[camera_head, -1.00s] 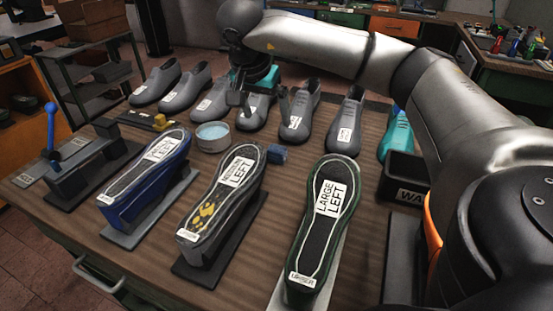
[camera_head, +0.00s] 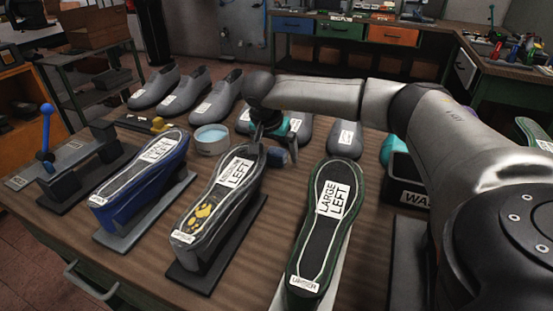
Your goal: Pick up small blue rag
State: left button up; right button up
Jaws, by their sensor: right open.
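The small blue rag (camera_head: 277,157) lies on the wooden bench just behind the middle shoe form and is partly hidden by my gripper. My right gripper (camera_head: 275,147) is open and points down over the rag, one finger to either side of it in the picture. I cannot tell whether the fingers touch the rag. My left gripper is not in view.
The middle shoe form (camera_head: 228,197), with yellow smears, stands close in front. A blue form (camera_head: 145,175) and a green form (camera_head: 320,225) flank it. A round dish (camera_head: 211,139) is left of the gripper. Several shoes stand behind; a black bin (camera_head: 401,178) is at right.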

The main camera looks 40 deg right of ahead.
aim_at(276, 151)
jog(key=shift+f, duration=0.1)
jog(key=shift+c, duration=0.7)
jog(key=c, duration=1.3)
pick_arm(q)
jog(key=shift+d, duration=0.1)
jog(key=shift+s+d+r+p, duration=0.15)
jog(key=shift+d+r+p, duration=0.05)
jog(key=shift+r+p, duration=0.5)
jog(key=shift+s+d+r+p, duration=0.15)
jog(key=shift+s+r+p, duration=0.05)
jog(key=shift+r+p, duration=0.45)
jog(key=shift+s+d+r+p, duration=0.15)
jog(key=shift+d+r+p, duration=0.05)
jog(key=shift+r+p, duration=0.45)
pick_arm(e)
jog(key=shift+r, duration=10.05)
